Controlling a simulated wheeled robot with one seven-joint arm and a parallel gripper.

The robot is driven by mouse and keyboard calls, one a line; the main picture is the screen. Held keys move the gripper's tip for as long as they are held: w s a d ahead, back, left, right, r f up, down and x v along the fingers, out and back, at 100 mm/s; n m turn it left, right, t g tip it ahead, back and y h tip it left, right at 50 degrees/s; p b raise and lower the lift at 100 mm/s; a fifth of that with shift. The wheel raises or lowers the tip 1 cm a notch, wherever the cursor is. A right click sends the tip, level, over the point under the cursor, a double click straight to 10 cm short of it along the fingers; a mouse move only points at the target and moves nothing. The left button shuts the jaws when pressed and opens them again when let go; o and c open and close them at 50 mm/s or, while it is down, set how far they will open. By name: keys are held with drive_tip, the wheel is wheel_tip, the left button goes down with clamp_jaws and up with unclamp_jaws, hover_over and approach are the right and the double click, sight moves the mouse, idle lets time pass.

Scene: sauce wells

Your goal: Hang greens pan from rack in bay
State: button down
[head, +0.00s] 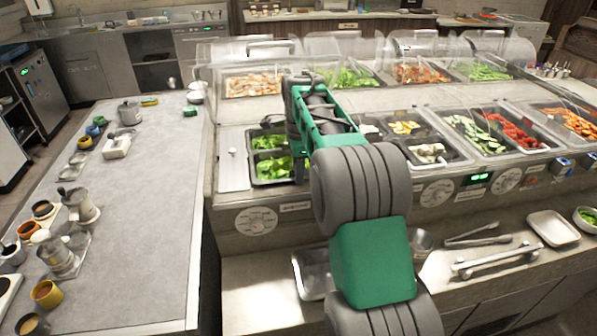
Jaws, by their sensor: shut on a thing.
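The greens pan (256,181) is a dark tray with leafy greens in two sections. It is at the left end of the counter's front row, beside a pale flat panel. My gripper (297,150) points down at the pan's right edge and is shut on it. The fingertips are mostly hidden by my green and grey arm, so the exact grip is unclear. The pan looks about level, at the opening of the bay (235,153). I cannot tell whether its rim rests on the rack, which is not clearly visible.
Pans of sliced vegetables (480,137) fill the bays to the right. Clear sneeze guards (345,47) stand behind. Tongs (478,234) and a white tray (552,229) lie on the front ledge. A grey table (150,220) with cups and pots stands left, its middle clear.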

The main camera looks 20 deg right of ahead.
drive_tip(key=shift+s+a+f, duration=0.15)
drive_tip(key=shift+a+f, duration=0.05)
drive_tip(key=shift+f, duration=0.4)
idle(0.3)
drive_tip(key=c, duration=1.3)
unclamp_jaws()
drive_tip(key=shift+f, duration=0.25)
drive_tip(key=shift+c, duration=0.2)
drive_tip(key=shift+f, duration=0.1)
wheel_tip(320, 180, up, 9)
drive_tip(key=shift+d+f+b, duration=0.1)
drive_tip(key=shift+b, duration=0.35)
drive_tip(key=shift+r, duration=0.25)
